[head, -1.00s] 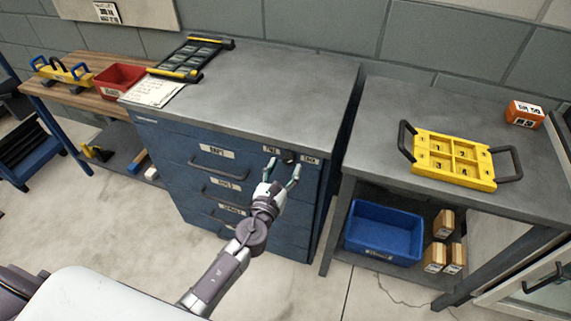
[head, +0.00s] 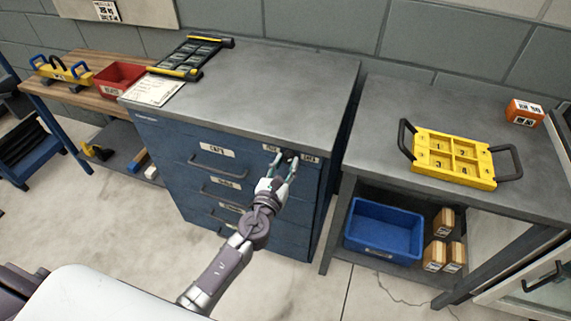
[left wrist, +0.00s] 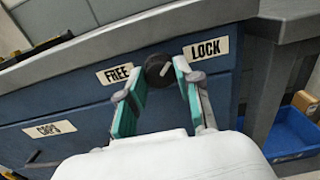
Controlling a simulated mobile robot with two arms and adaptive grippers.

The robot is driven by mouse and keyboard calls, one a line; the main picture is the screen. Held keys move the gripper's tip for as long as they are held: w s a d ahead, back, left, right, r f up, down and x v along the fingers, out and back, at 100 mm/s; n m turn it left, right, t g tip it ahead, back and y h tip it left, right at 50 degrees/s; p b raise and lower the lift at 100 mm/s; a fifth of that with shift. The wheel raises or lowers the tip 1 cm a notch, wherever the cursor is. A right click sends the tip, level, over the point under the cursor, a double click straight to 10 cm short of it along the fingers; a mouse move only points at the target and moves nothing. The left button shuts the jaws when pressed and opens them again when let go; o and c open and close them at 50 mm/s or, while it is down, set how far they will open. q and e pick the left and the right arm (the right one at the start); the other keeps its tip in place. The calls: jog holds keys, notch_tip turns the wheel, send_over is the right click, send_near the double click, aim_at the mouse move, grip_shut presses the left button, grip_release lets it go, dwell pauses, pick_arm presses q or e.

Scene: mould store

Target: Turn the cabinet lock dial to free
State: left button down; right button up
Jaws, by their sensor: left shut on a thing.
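The blue cabinet (head: 165,158) stands in the middle of the head view. Its round black lock dial (left wrist: 157,70) sits at the top right of the front, between the FREE label (left wrist: 118,74) and the LOCK label (left wrist: 206,49). The dial's white pointer mark slants up and right, towards the LOCK side. My left gripper (head: 282,166) is at the dial, its teal fingers one on each side, shut on it. In the head view the fingers partly hide the dial. My right gripper is not in view.
Drawer handles (head: 219,164) stick out left of and below the dial. A grey bench (head: 385,110) with a yellow handled tray (head: 428,158) stands to the right, a blue bin (head: 383,230) beneath it. The floor before the cabinet is clear.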

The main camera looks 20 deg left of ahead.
pick_arm(q)
jog(key=n+b, duration=0.1)
jog(key=n, duration=0.3)
jog(key=shift+f, duration=0.1)
jog(key=n+b, duration=0.1)
jog(key=n, duration=0.3)
jog(key=shift+n+b, duration=0.35)
jog(key=shift+n, duration=0.05)
jog(key=n, duration=0.4)
jog(key=shift+b, duration=0.4)
jog(key=n, duration=0.4)
jog(key=shift+n, duration=0.6)
jog(key=c, duration=0.8)
grip_release()
